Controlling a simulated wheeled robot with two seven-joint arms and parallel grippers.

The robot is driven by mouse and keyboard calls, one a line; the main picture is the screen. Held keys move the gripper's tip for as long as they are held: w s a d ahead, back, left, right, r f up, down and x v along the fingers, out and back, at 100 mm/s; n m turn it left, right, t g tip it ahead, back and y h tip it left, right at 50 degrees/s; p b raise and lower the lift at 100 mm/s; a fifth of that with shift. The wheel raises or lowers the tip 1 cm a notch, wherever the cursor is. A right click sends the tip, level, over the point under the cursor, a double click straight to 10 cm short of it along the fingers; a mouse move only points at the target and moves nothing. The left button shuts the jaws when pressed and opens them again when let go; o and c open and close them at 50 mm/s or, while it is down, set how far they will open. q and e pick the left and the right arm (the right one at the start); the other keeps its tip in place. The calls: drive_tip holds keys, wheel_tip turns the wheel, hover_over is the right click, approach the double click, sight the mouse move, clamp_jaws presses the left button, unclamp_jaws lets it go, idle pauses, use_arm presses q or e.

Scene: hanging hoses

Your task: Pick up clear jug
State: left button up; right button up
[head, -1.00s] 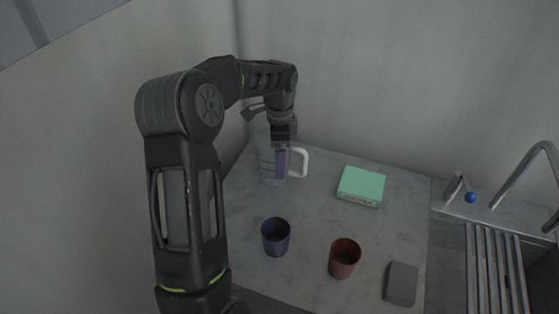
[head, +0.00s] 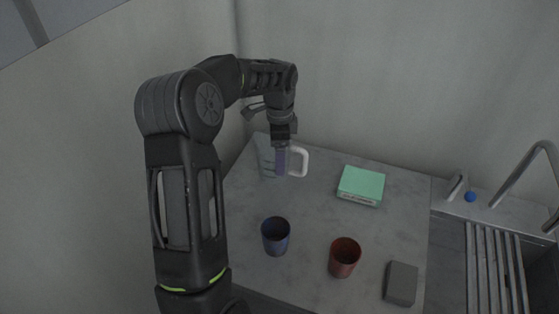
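The clear jug (head: 266,160) stands upright near the back left of the counter, with its white handle (head: 302,161) on the right side. My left gripper (head: 281,160) points down at the jug, its lower part overlapping the jug's right side near the handle. Whether the fingers touch or straddle the jug, and whether they are open or shut, is hidden by the gripper and the dim light. My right gripper does not show.
A green box (head: 361,185) lies right of the jug. A blue cup (head: 276,236), a red cup (head: 344,257) and a grey block (head: 401,283) stand nearer the front. A sink with a tap (head: 524,172) is at the right. Walls close in behind and left.

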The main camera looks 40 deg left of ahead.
use_arm(q)
drive_tip(key=shift+c, duration=0.9)
wheel_tip(320, 180, up, 10)
drive_tip(key=b, duration=0.1)
